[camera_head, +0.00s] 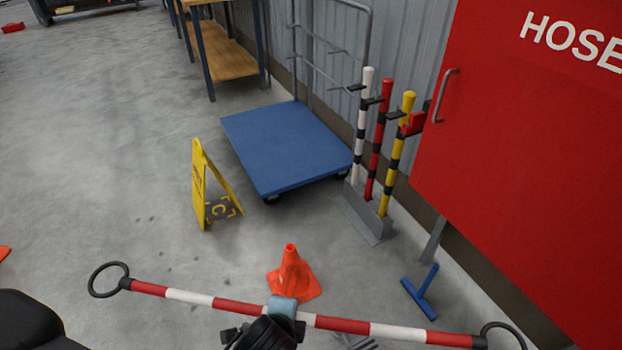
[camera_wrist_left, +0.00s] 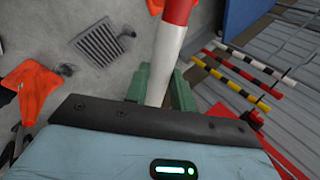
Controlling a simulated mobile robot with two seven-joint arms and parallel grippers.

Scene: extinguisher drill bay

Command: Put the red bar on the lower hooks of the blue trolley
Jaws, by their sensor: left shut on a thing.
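The red bar (camera_head: 342,324), striped red and white with a black ring at each end, lies across the bottom of the head view. My left gripper (camera_head: 287,309) is shut on it near its middle. In the left wrist view the bar (camera_wrist_left: 170,45) passes between the green fingers of this gripper (camera_wrist_left: 160,92). The blue trolley (camera_head: 285,150) stands on the floor further back, with its deck bare. Its grey tube frame (camera_head: 293,60) rises at the wall side, with thin rails across it; the lower hooks are too small to tell clearly. My right gripper is not in view.
An orange cone (camera_head: 291,275) stands just beyond the bar. A yellow floor sign (camera_head: 203,185) stands left of the trolley. Striped posts (camera_head: 386,150) in a grey base stand at its right, beside a red hose cabinet (camera_head: 530,150). The floor at left is mostly clear.

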